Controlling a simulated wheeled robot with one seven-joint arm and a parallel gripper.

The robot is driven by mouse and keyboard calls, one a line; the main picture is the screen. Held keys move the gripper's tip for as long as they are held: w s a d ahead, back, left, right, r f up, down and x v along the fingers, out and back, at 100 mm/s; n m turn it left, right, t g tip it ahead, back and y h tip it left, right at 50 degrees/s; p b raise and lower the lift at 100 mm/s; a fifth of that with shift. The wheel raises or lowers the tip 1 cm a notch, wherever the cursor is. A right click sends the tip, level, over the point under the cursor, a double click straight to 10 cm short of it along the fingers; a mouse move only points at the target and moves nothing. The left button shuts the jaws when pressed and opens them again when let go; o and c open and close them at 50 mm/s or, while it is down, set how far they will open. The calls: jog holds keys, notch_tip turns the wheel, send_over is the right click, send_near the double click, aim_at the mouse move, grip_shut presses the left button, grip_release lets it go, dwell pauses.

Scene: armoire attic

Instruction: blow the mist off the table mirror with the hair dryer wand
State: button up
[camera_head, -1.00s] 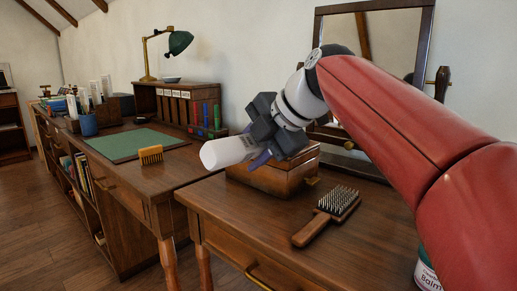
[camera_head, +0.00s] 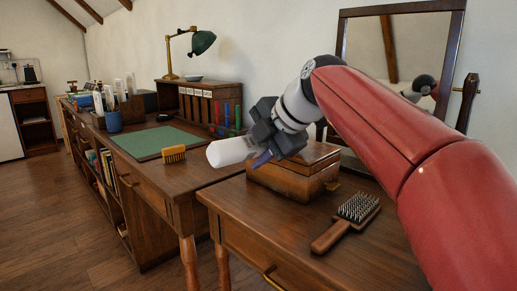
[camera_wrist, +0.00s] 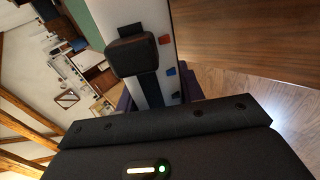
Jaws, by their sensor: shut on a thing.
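My gripper (camera_head: 264,143) is shut on the white hair dryer wand (camera_head: 230,151). The wand's blunt pale end points left and slightly down, above the table and in front of the wooden box. In the wrist view the wand's white body (camera_wrist: 152,14) runs up from behind a dark finger and carries small red and blue buttons. The table mirror (camera_head: 366,45) stands at the back right in a dark wooden frame. Its glass shows a beam and part of my arm; I cannot make out mist. My arm covers the mirror's lower part. The wand points away from the mirror.
A wooden box (camera_head: 285,180) sits under my gripper. A bristle brush (camera_head: 347,220) lies at the table's front. Floor is open at lower left.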

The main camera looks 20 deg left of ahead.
aim_at(243, 139)
jog(key=p+v, duration=0.2)
jog(key=v, duration=0.6)
jog(key=shift+a+r+p, duration=0.2)
jog(key=shift+a+p, duration=0.1)
jog(key=shift+a, duration=0.05)
dwell(0.3)
jog(key=shift+s, duration=0.1)
jog(key=shift+s+a+r+b, duration=0.1)
jog(key=shift+s+a+b, duration=0.1)
jog(key=shift+s+a, duration=0.35)
jog(key=shift+s+a+f+b, duration=0.1)
jog(key=shift+s+a+b, duration=0.2)
jog(key=shift+s, duration=0.55)
jog(key=shift+s+a+r+b, duration=0.15)
jog(key=shift+s+a, duration=0.25)
jog(key=shift+s, duration=0.3)
